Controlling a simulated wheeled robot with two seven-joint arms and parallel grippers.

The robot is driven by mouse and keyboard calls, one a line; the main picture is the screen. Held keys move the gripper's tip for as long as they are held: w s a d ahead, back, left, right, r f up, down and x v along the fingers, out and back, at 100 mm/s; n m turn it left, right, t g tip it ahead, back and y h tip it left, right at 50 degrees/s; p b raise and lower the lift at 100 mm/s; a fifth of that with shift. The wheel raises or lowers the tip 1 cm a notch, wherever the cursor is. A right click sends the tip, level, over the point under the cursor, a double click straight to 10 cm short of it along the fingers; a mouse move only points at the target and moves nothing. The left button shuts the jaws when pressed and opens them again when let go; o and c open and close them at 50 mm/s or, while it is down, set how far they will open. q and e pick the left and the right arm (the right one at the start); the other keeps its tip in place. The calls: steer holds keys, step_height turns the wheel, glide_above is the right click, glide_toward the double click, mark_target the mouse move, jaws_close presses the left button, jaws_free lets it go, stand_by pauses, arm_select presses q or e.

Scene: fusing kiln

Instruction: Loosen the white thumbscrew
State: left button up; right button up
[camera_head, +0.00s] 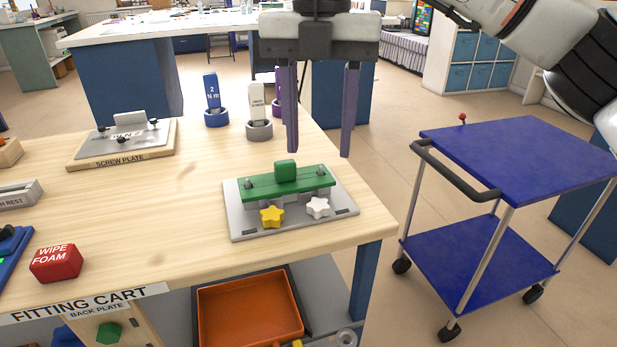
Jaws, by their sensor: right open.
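The white thumbscrew (317,208) is star-shaped and sits on a grey metal plate (238,222) near the right front of the wooden table. A yellow star-shaped thumbscrew (271,216) is just left of it. A green bar with an upright green grip (286,181) lies across the plate behind both. My right gripper (320,153) points down with its two purple-grey fingers apart and nothing between them. In the picture its fingertips show above the green bar, clear of the white thumbscrew. My left gripper is not in view.
A blue ring-based tool (212,103) and a grey one (257,112) stand behind the plate. The screw plate (76,157) and red wipe foam (56,263) are to the left. A blue trolley (530,160) stands right of the table. Bare tabletop lies left of the grey plate.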

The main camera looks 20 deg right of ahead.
steer(key=b, duration=0.1)
glide_above(318, 206)
step_height(318, 206, down, 4)
steer(key=shift+f, duration=0.15)
step_height(318, 206, down, 4)
steer(key=shift+f+b, duration=0.1)
steer(key=shift+b, duration=0.45)
steer(key=shift+f, duration=0.55)
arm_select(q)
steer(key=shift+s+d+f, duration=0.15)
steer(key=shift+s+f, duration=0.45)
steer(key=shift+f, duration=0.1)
arm_select(e)
steer(key=shift+f, duration=0.15)
steer(key=shift+c, duration=0.4)
steer(key=shift+w, duration=0.1)
steer(key=c, duration=1)
